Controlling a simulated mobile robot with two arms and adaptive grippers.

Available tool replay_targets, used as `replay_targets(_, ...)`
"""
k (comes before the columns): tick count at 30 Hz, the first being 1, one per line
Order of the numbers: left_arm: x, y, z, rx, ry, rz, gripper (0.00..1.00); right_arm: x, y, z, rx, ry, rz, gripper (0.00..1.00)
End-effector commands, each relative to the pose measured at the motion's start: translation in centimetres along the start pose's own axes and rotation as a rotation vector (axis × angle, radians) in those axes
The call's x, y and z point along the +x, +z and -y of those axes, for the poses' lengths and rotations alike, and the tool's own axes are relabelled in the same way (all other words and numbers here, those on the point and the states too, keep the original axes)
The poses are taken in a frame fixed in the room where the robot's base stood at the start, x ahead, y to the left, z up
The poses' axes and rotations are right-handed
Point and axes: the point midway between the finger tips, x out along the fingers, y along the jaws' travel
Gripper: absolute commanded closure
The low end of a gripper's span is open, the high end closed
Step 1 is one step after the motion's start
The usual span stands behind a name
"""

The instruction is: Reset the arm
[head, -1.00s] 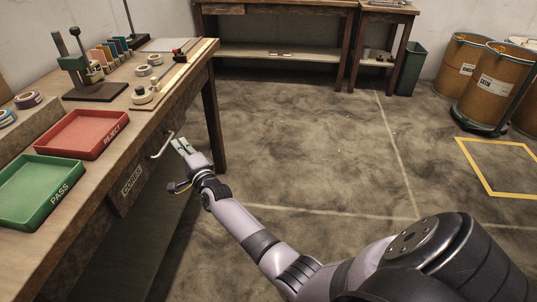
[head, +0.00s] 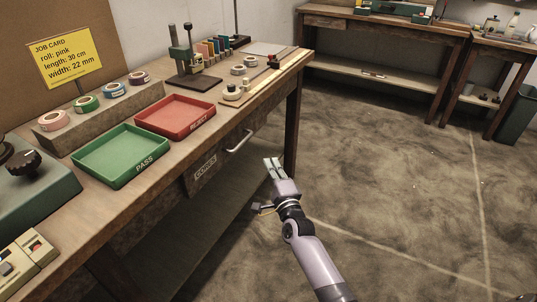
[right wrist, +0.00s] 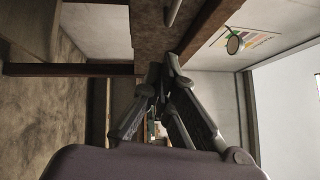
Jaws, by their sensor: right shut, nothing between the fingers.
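My right gripper (head: 273,166) is in the head view, in front of the long wooden workbench (head: 95,215) and below its top. It is near the handle (head: 240,141) of the drawer labelled CORES (head: 205,167), apart from it. The drawer looks closed. In the right wrist view the two fingers (right wrist: 160,85) come together at their tips with nothing between them. The handle also shows at the top of the right wrist view (right wrist: 174,12). My left gripper is in neither view.
On the bench are a green PASS tray (head: 120,157), a red REJECT tray (head: 175,117), a rack with several tape rolls (head: 75,130), a green press (head: 190,65) and a job card (head: 65,57). A second bench (head: 385,75) stands behind. The floor (head: 400,190) at right is open.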

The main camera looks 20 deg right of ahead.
Motion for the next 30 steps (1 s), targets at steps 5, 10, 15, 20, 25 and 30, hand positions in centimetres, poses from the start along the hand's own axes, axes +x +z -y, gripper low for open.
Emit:
replay_targets(5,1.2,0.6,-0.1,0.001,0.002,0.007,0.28,-2.7,0.0,0.0,-0.001,0.001,0.000,1.00)
replay_targets(10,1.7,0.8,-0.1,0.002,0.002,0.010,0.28,-3.6,0.0,0.1,-0.001,-0.001,0.000,1.00)
replay_targets(15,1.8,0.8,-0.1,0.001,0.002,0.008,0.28,-4.3,0.4,-1.0,-0.045,0.035,0.020,1.00)
replay_targets(20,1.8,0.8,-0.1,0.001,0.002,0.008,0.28,-8.6,2.4,-7.0,-0.323,0.242,0.154,1.00)
replay_targets(25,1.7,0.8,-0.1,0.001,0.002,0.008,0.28,-18.0,3.9,-15.5,-0.771,0.549,0.433,1.00)
replay_targets(30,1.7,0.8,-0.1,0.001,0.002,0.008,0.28,-27.6,3.0,-20.8,-1.118,0.781,0.725,1.00)
